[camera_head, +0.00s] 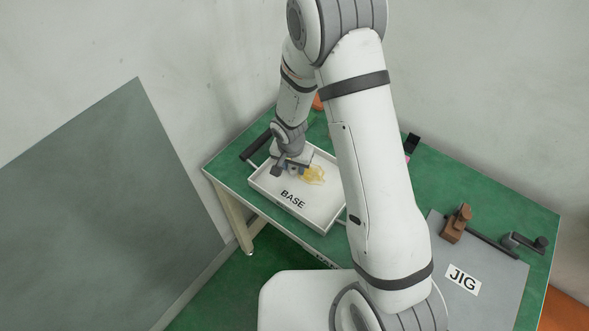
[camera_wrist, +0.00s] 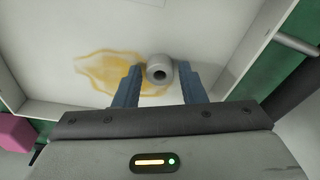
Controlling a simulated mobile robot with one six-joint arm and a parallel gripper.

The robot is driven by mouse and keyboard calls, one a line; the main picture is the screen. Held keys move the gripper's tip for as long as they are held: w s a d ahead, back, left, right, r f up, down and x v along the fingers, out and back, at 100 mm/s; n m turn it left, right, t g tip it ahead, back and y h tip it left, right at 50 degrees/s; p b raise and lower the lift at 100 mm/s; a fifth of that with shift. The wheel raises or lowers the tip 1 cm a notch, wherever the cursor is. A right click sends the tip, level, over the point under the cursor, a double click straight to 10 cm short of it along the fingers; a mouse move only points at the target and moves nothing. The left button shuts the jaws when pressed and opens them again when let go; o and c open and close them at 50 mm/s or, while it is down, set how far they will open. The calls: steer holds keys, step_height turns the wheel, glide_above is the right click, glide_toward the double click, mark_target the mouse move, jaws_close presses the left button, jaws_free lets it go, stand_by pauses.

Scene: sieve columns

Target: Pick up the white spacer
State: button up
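The white spacer (camera_wrist: 159,68), a short pale grey-white cylinder with a dark round hole, is in the tray labelled BASE (camera_head: 293,199). In the wrist view it lies between and slightly beyond the two blue-grey fingers of my gripper (camera_wrist: 159,74). The fingers are apart, with a narrow gap showing on each side of the spacer. In the head view my gripper (camera_head: 285,168) is low over the left part of the tray, and I cannot make out the spacer there.
A yellow-brown stain (camera_wrist: 98,68) marks the tray floor beside the spacer. The tray walls rise around it. A pink block (camera_wrist: 15,132) is outside the tray.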

steer(key=c, duration=0.7)
